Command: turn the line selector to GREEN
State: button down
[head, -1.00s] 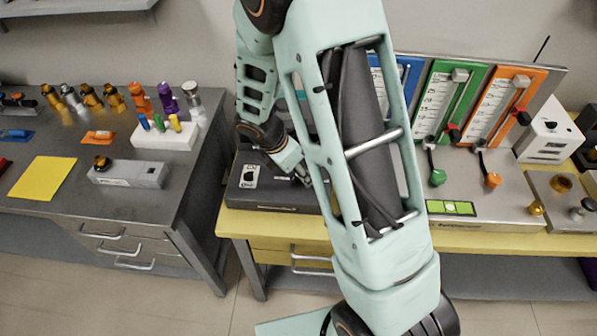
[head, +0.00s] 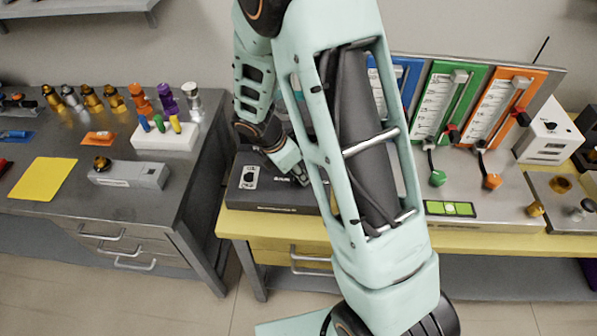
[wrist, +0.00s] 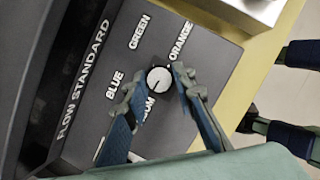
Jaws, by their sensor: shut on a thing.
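The line selector is a small round knob (wrist: 159,79) with a white face, on the dark "FLOW STANDARD" box (wrist: 212,52). Printed labels BLUE, GREEN and ORANGE and a partly hidden fourth label lie around it. I cannot tell clearly which label its mark points at. My gripper (wrist: 157,82) is shut on the knob, one fingertip on each side, in the wrist view. In the head view the box (head: 262,197) stands on the yellow bench, and the knob and fingertips are mostly hidden behind my arm.

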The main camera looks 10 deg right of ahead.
jog(key=m+g, duration=0.1)
jog(key=m, duration=0.3)
jog(key=m+g, duration=0.1)
jog(key=m, duration=0.1)
jog(key=shift+w+m+g+p, duration=0.25)
jog(key=shift+m+g+p, duration=0.05)
jog(key=m+g, duration=0.1)
jog(key=m, duration=0.2)
jog(key=shift+w+m, duration=0.1)
jog(key=shift+m, duration=0.3)
jog(key=m+g+y, duration=0.1)
jog(key=m, duration=0.2)
jog(key=shift+d+m+b, duration=0.1)
jog(key=shift+m+b, duration=0.2)
jog(key=m+g+y, duration=0.1)
jog(key=m, duration=0.3)
jog(key=shift+w+d+m, duration=0.1)
jog(key=shift+m, duration=0.2)
jog(key=shift+d+m+g+y+b, duration=0.2)
jog(key=shift+m+y, duration=0.35)
jog(key=shift+m, duration=0.55)
jog(key=shift+a+m+g+y+b, duration=0.1)
jog(key=shift+m+y+b, duration=0.15)
jog(key=shift+m+y, duration=0.6)
jog(key=shift+m+h, duration=0.3)
jog(key=shift+m, duration=0.05)
jog(key=c, duration=1.6)
grip_release()
